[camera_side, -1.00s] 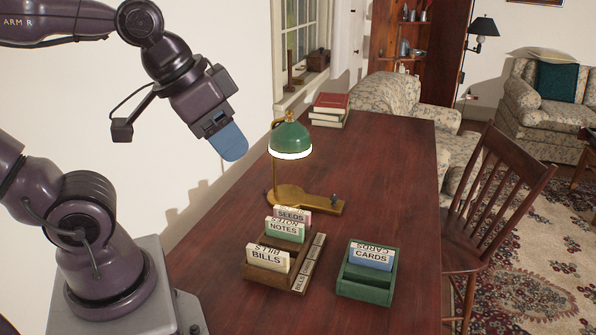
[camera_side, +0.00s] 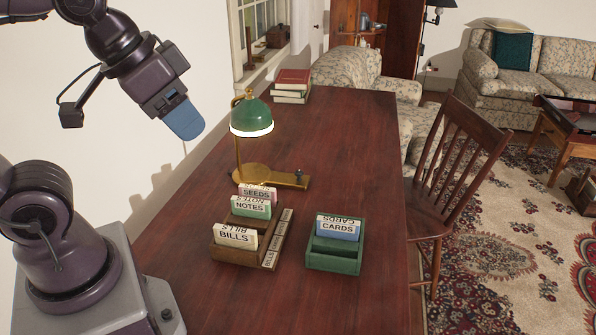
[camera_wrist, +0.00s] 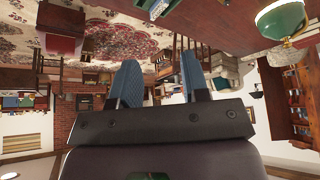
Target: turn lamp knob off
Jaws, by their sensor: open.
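The lamp (camera_side: 250,117) stands on the desk with a green shade, a glowing white lower rim and a brass stem and base. The small dark knob (camera_side: 299,174) rises from the right end of the brass base. My gripper (camera_side: 184,120) hangs in the air left of the shade, apart from it, its blue fingers pointing down and to the right. In the wrist view my gripper (camera_wrist: 158,64) shows two blue fingers spread apart with nothing between them. The lamp's green shade (camera_wrist: 281,18) is at the upper right of that view; the knob cannot be made out there.
A wooden card holder (camera_side: 236,253) with BILLS, NOTES and SEEDS cards stands in front of the lamp. A green CARDS box (camera_side: 335,262) is to its right. Books (camera_side: 291,86) are stacked at the back. The desk (camera_side: 350,135) right of the lamp is clear.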

